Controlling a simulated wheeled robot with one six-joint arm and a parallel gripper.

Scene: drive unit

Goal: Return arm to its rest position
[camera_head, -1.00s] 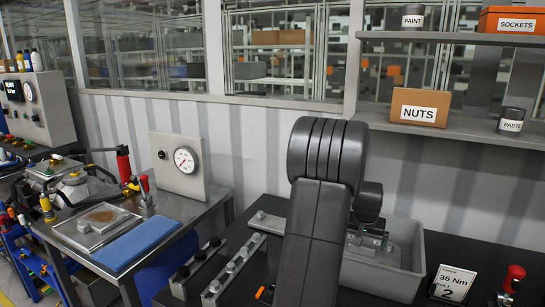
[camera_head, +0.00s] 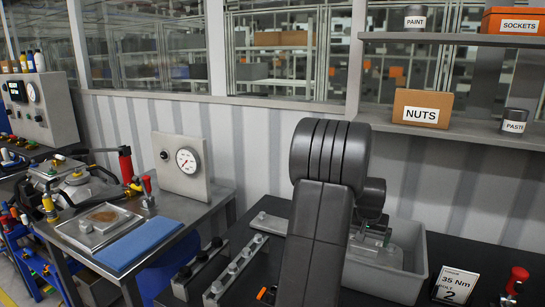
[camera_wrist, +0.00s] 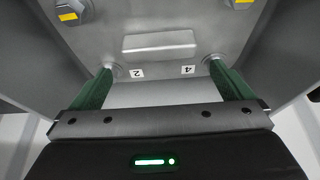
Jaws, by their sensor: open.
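My arm rises in the middle of the head view, dark grey, with its upper joint in front of the wall. My gripper (camera_wrist: 160,88) shows in the wrist view with two green fingers spread wide apart and nothing between them. It hangs over a metal part (camera_wrist: 172,50) with bolts and the labels 2 and 4. The same metal part appears in the head view (camera_head: 408,240) inside a grey bin (camera_head: 425,262). In the head view the gripper is mostly hidden behind my arm.
A dark bench holds a rail of bolts (camera_head: 238,262), a 35 Nm card (camera_head: 455,285) and a red-handled tool (camera_head: 514,280). A shelf with a NUTS box (camera_head: 422,108) and a PASTE can (camera_head: 514,121) hangs above right. A gauge panel (camera_head: 182,166) stands left.

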